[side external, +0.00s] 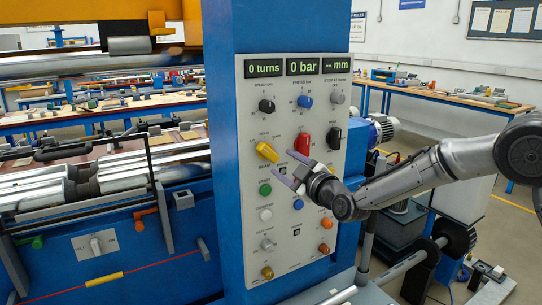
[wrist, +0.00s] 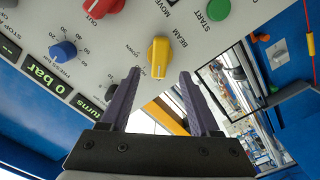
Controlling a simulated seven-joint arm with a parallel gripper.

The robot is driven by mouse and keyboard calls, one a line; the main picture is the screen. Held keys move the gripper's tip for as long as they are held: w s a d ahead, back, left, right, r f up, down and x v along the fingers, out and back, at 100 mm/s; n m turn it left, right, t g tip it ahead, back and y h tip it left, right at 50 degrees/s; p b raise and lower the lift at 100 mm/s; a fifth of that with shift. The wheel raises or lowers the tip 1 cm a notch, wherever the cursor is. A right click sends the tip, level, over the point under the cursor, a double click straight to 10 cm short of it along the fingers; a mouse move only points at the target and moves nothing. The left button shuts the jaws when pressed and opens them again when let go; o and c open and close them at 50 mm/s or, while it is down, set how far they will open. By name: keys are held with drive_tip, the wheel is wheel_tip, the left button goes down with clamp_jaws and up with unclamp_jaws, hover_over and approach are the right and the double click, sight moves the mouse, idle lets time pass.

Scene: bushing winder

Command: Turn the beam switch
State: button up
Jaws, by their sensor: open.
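A yellow turn switch (side external: 267,151), which looks like the beam switch, sits on the left of the grey control panel (side external: 254,220). Its handle is tilted in the side view, sloping down to the right. In the wrist view the yellow switch (wrist: 158,57) stands just beyond my fingertips, its handle pointing along the image's vertical. Small print reading BEAM is near it. My gripper (side external: 281,162) is open and empty, in front of the panel just below and right of the switch. In the wrist view my gripper (wrist: 160,74) has one finger on each side of the switch's line. Contact cannot be seen.
A red knob (side external: 303,143) is right of the switch, and a green button (side external: 265,190) is below it. A blue knob (wrist: 63,50) and the displays (wrist: 42,76) are on the same panel. Machine rollers (side external: 110,175) lie to the left.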

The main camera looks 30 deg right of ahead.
sight(271, 155)
drive_tip(key=w, duration=0.7)
drive_tip(key=shift+w, duration=0.3)
clamp_jaws()
